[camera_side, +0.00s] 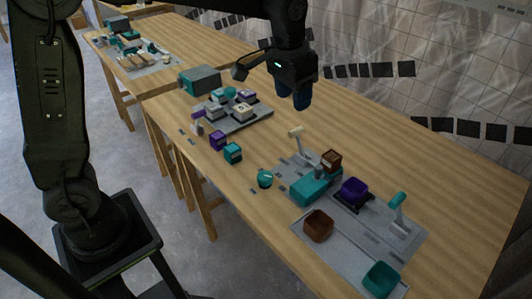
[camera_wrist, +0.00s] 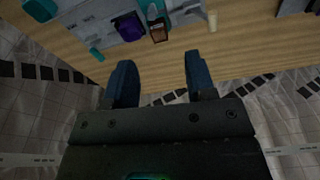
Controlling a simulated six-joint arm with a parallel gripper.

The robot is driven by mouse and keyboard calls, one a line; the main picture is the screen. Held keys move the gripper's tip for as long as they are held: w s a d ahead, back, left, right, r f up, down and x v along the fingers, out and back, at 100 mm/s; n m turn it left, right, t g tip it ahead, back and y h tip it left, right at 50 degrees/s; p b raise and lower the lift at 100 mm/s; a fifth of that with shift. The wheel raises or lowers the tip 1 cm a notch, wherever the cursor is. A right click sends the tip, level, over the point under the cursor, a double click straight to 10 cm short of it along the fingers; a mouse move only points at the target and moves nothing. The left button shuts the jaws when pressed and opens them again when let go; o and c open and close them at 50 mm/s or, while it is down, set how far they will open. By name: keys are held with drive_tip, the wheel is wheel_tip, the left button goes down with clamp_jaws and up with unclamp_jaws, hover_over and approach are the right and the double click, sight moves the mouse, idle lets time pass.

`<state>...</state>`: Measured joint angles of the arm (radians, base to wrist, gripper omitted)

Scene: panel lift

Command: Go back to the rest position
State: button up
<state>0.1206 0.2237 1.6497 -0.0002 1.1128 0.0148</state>
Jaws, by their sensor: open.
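My gripper (camera_side: 302,97) hangs above the far side of the wooden table in the side view, pointing down. In the wrist view its two blue fingers (camera_wrist: 160,85) are spread apart with nothing between them. The fingertips are clear of the panel and of everything on the table.
Purple (camera_side: 218,141) and teal (camera_side: 233,153) cubes stand left. A second panel (camera_side: 240,122) lies behind. The wooden table (camera_side: 440,178) is clear at right.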

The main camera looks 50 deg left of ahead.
drive_tip(key=s+a+t, duration=0.2)
drive_tip(key=s, duration=0.9)
drive_tip(key=s+a+n+t, duration=0.1)
drive_tip(key=s+a, duration=0.2)
drive_tip(key=s, duration=0.8)
drive_tip(key=shift+s+a+r+n+t, duration=0.15)
drive_tip(key=shift+s+r+n+t, duration=0.15)
drive_tip(key=shift+s+t, duration=0.1)
